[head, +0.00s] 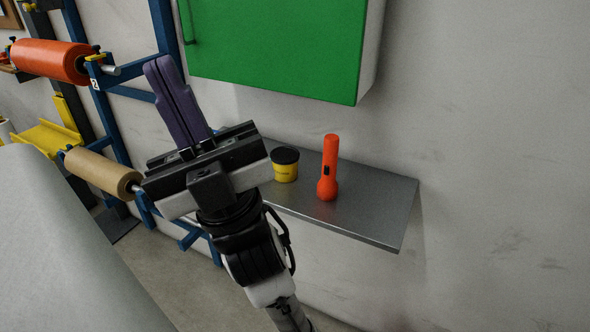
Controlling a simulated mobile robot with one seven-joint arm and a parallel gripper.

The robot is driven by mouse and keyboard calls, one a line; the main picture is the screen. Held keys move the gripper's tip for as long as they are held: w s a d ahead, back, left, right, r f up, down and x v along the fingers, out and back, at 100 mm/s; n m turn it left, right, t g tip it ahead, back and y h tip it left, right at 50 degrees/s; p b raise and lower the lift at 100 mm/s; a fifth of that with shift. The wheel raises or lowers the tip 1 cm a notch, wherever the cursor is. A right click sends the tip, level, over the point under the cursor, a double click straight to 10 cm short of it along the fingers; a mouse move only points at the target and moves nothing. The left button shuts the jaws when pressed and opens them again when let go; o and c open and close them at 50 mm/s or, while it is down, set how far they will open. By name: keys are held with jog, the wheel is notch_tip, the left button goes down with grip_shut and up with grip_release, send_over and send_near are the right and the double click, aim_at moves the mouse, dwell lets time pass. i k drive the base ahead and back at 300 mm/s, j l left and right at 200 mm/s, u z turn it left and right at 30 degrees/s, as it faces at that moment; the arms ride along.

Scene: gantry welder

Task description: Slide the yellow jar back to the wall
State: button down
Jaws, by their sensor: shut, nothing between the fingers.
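The yellow jar (285,171) with a black lid stands upright on the grey metal shelf (375,205) fixed to the wall. A strip of bare shelf seems to lie behind it, but the exact gap to the wall is hard to judge. My gripper (160,66) is shut and empty, its dark purple fingers pressed together and pointing up and away. It is to the left of the jar and appears higher than the shelf. The gripper body hides the left part of the shelf. The jar's left edge is close to the gripper body in the picture.
An orange flashlight (329,168) stands upright on the shelf just right of the jar. A green cabinet (277,42) hangs on the wall above. A blue rack (112,110) with orange and tan rolls stands at left. The shelf's right end is clear.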

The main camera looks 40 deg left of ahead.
aim_at(285, 160)
jog(key=i+l+u, duration=0.45)
jog(key=l+u, duration=0.15)
jog(key=u, duration=2.1)
